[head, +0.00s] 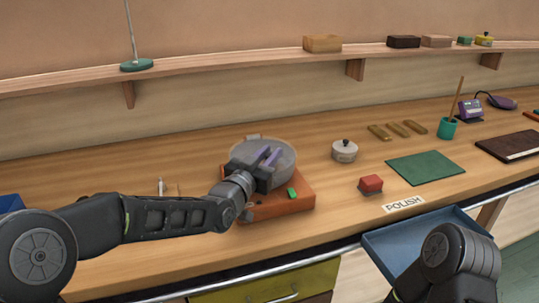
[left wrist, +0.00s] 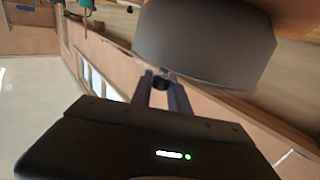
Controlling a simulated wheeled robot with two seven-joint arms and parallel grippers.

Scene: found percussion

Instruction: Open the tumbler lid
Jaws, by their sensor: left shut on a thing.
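The tumbler has an orange base (head: 300,197) on the workbench, with a green button (head: 292,193) on its front right. Its round grey lid (head: 284,153) shows above the base, partly behind my left gripper (head: 268,157). The left wrist view shows a large grey surface, apparently the lid (left wrist: 205,45), just beyond the fingers. There my left gripper (left wrist: 161,92) is shut on a small dark knob (left wrist: 161,82) at its edge. I cannot tell how far the lid is raised. My right arm is at the lower right, its gripper out of view.
A lidded grey pot (head: 345,151), a red block (head: 371,184) and a green mat (head: 425,168) lie right of the tumbler. A blue tray (head: 395,245) sits at the front edge by the POLISH label (head: 404,204). A shelf (head: 220,66) runs along the wall.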

